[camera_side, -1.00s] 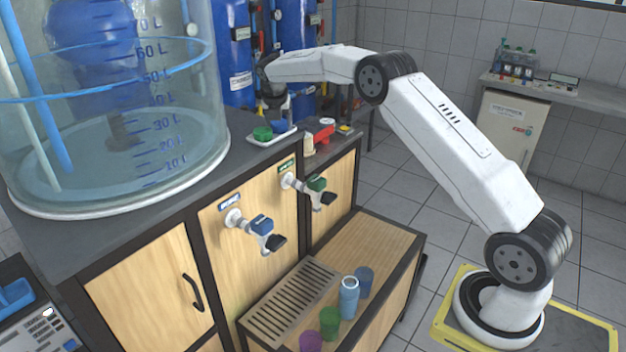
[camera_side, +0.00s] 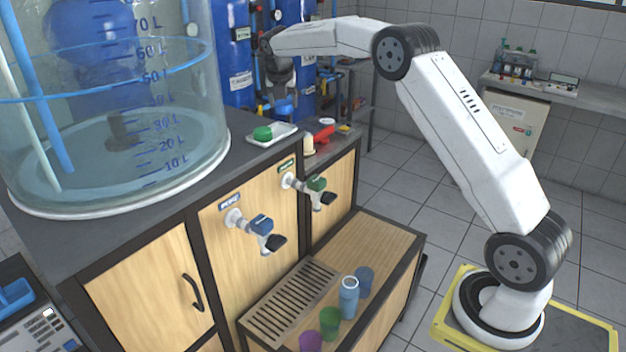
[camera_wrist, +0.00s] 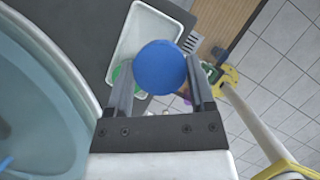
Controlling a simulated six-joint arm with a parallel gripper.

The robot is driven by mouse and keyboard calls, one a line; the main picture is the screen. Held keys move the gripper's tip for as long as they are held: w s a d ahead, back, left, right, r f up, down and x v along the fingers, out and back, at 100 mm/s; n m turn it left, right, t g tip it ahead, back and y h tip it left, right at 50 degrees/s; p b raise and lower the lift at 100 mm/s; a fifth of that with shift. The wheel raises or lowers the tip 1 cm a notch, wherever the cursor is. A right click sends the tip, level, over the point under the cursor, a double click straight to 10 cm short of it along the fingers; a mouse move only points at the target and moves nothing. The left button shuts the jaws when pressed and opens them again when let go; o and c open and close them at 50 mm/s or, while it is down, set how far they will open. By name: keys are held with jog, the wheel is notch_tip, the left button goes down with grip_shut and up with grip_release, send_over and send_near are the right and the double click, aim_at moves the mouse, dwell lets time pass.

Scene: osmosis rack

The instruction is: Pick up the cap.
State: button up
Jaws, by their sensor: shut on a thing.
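My gripper (camera_wrist: 160,95) is shut on a round blue cap (camera_wrist: 159,67), which sits between its two fingers in the wrist view. In the side view the gripper (camera_side: 281,92) points down, and the blue cap (camera_side: 284,106) shows at its tip, above the white tray (camera_side: 285,132). A green cap (camera_side: 262,133) lies in the tray at its left. In the wrist view the blue cap and fingers hide most of the green one; only an edge shows.
A large clear graduated tank (camera_side: 150,150) stands left of the tray on the dark counter. A red item (camera_side: 323,134) lies right of the tray. Blue cylinders (camera_side: 236,55) stand behind.

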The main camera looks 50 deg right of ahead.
jog(key=s+a+r, duration=0.3)
jog(key=s+r, duration=0.3)
jog(key=s, duration=0.4)
jog(key=shift+s+r, duration=0.2)
jog(key=shift+s, duration=0.1)
dwell(0.4)
notch_tip(320, 180, up, 5)
jog(key=s+a+m+g+y, duration=0.2)
jog(key=s+m+g, duration=0.2)
jog(key=s+m, duration=0.6)
jog(key=s+a+m+g+y, duration=0.25)
jog(key=s+m, duration=0.45)
jog(key=m, duration=0.7)
jog(key=shift+g+h, duration=0.35)
jog(key=shift+g, duration=0.1)
jog(key=f, duration=3)
jog(key=d+f, duration=0.1)
jog(key=f, duration=1.4)
jog(key=shift+w, duration=0.3)
jog(key=shift+f, duration=0.15)
